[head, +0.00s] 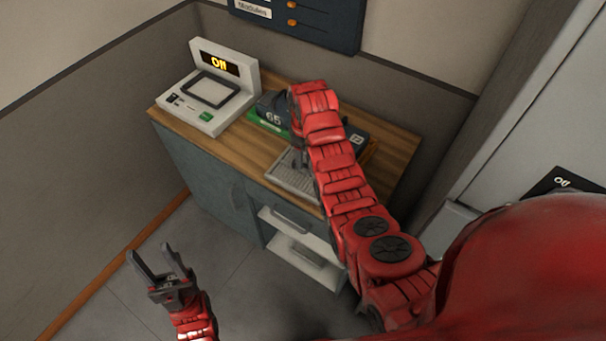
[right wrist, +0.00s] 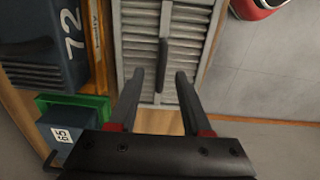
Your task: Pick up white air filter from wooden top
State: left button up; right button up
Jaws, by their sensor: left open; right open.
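The white air filter (head: 290,179) is a pale slatted panel lying on the wooden top (head: 240,146) near its front edge. In the right wrist view the filter (right wrist: 137,48) shows its slats and a dark upright handle (right wrist: 163,62) in the middle. My right gripper (right wrist: 160,78) is open above the filter, its fingertips on either side of the handle's near end; I cannot tell whether they touch it. In the head view my right arm hides part of the filter. My left gripper (head: 156,262) is open and empty, above the floor left of the cabinet.
A grey device with an "Off" display (head: 215,85) stands at the top's left end. Dark numbered boxes, one marked 65 (head: 272,118), sit behind the filter, with a green tray (right wrist: 100,103) beside them. The wood between device and filter is clear.

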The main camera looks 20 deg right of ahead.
aim_at(284, 173)
notch_tip(284, 173, down, 3)
jog(key=shift+a+r+p, duration=0.15)
jog(key=shift+p, duration=0.65)
jog(key=shift+w+f, duration=0.1)
jog(key=shift+f, duration=0.6)
grip_shut()
